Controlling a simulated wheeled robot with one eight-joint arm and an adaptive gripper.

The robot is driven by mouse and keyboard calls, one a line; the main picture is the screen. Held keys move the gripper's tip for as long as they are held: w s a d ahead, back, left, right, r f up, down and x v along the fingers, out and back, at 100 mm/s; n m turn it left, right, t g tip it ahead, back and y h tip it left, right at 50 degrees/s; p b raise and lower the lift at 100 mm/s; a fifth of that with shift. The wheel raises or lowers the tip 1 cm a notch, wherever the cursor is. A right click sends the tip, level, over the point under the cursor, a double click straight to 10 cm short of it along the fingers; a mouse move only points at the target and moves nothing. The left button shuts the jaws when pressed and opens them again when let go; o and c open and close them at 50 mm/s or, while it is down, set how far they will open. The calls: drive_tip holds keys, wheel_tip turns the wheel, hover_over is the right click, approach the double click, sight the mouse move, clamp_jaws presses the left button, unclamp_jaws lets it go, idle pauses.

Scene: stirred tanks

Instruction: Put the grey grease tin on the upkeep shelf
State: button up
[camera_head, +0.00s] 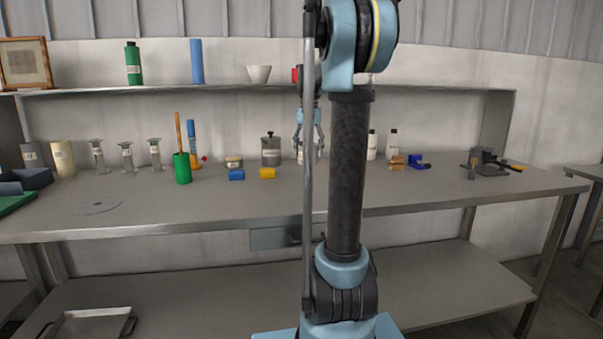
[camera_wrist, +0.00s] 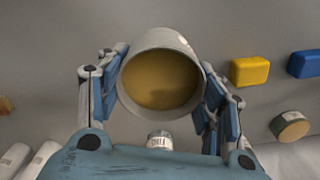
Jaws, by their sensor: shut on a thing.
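The grey grease tin (camera_wrist: 159,40) is round and open-topped, with yellow-brown grease inside. It shows in the wrist view between the two fingers of my gripper (camera_wrist: 160,85), which is shut on its sides. In the head view my gripper (camera_head: 309,140) points down over the back of the bench, partly hidden by my arm; I cannot make out the tin clearly there. A long wall shelf (camera_head: 200,88) runs above the bench, and a lower shelf (camera_head: 180,295) lies under it. No label shows which one is the upkeep shelf.
The wall shelf holds a green bottle (camera_head: 133,63), a blue cylinder (camera_head: 197,61) and a white bowl (camera_head: 259,74). A yellow block (camera_head: 267,173), a blue block (camera_head: 236,175) and a lidded jar (camera_head: 271,150) stand left of my gripper. White bottles (camera_head: 391,145) stand right. The bench front is mostly clear.

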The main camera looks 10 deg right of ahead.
drive_tip(key=shift+f, duration=3.5)
drive_tip(key=o, duration=1.1)
